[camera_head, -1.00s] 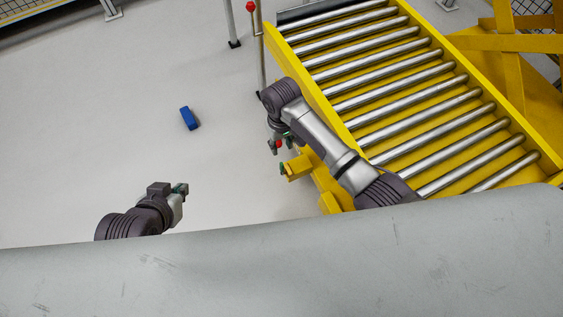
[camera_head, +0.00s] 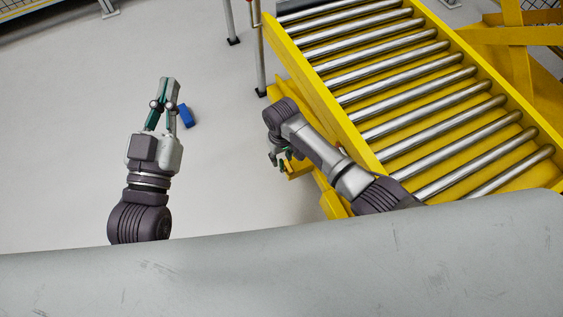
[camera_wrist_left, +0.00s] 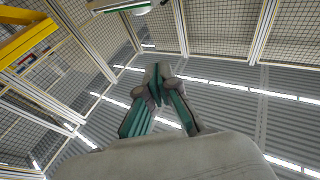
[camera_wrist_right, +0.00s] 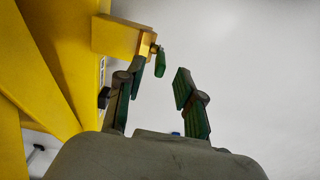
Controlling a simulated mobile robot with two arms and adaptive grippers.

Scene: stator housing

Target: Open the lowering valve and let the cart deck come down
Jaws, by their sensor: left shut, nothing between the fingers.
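The cart (camera_head: 322,95) has a yellow frame and a deck of steel rollers. A yellow block (camera_wrist_right: 118,38) juts from its side, with a small green handle (camera_wrist_right: 160,62) at its end; I take this handle for the lowering valve. My right gripper (camera_head: 280,160) is beside this block. In the right wrist view, its fingers (camera_wrist_right: 160,82) are open and apart, and the handle shows just beyond them. I cannot tell whether it lies between the fingertips. My left gripper (camera_head: 168,84) is shut and empty, over the floor left of the cart; it shows in its wrist view (camera_wrist_left: 158,75).
A blue object (camera_head: 187,116) lies on the floor beyond my left gripper. A grey post (camera_head: 258,60) stands by the cart's far left corner. A pale surface (camera_head: 290,270) spans the near edge. The floor to the left is largely clear.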

